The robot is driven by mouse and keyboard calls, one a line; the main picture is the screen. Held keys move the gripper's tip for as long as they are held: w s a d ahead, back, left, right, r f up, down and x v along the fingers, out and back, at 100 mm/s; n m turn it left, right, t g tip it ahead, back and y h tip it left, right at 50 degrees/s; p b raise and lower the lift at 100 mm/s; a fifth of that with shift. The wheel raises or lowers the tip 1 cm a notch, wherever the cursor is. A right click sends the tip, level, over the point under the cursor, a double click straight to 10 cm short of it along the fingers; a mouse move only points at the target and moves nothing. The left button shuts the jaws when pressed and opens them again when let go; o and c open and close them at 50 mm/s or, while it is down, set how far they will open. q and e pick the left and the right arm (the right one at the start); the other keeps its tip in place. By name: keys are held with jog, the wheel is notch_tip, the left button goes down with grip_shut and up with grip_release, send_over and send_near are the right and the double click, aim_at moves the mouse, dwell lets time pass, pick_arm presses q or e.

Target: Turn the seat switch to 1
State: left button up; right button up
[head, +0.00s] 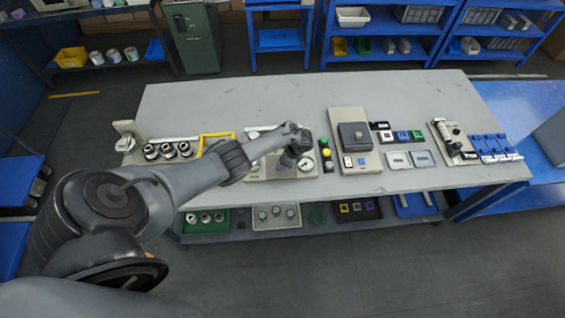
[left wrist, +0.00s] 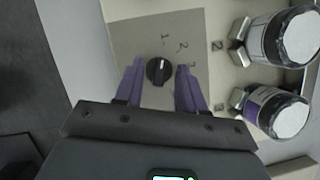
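The switch (left wrist: 158,72) is a round black knob with a white mark on a beige plate (left wrist: 132,35), numbered 1, 2 and 3. The white mark points up in the left wrist view, roughly toward the 1; its exact setting is hard to tell. My left gripper (left wrist: 160,88) is open, its two purple fingers on either side of the knob, with gaps visible. My right gripper is not in view.
Two silver cylinders, one with a white label (left wrist: 283,38) and one with a purple band (left wrist: 278,112), stand close right of the knob. On the table (head: 220,100), a grey box unit (head: 354,136) and push buttons (head: 325,143) stand right of my gripper. The table's back is clear.

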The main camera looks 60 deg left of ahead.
pick_arm(q)
jog(key=p+v, duration=0.4)
jog(key=v, duration=0.6)
jog(key=shift+r, duration=0.4)
jog(key=shift+w+d, duration=0.1)
